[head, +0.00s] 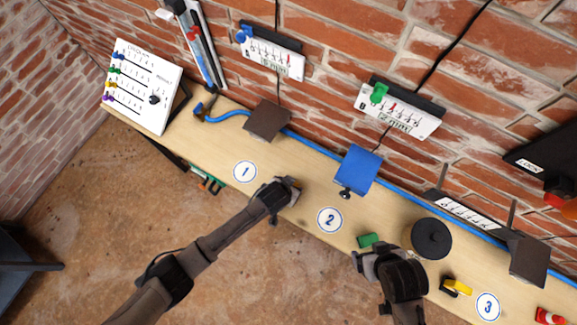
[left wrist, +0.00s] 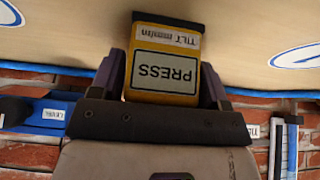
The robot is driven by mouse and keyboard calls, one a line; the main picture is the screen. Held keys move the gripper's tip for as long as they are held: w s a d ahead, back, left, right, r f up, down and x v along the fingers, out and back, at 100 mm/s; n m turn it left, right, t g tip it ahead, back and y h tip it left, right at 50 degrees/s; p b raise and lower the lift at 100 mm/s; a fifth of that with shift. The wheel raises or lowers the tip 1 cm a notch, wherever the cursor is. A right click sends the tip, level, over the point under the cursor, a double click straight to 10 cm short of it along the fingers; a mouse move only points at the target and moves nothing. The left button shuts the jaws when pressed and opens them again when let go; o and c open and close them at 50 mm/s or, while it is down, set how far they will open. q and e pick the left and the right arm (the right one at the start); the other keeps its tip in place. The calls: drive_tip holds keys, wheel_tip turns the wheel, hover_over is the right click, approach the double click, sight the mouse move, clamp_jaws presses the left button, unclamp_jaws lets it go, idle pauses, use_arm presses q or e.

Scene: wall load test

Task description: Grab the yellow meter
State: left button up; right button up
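The yellow meter (left wrist: 165,62) is a small yellow box with labels reading "TILT mm/m" and "PRESS", upside down in the left wrist view. It sits between the two fingers of my left gripper (left wrist: 164,82), which press close on both its sides. In the head view my left gripper (head: 289,188) is over the bench's front edge between the 1 and 2 discs, and mostly hides the meter. My right gripper (head: 366,262) is beside a green block (head: 368,240) near the front edge; its finger opening is unclear.
The wooden bench (head: 400,222) runs along a brick wall. A blue plate (head: 357,170), a dark round weight (head: 431,238), a yellow-black item (head: 457,286) and a red-white cone (head: 549,316) stand on it. A white chart board (head: 143,87) is at the left end.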

use_arm(q)
drive_tip(key=c, duration=0.7)
drive_tip(key=shift+c, duration=0.4)
drive_tip(key=shift+r, duration=0.15)
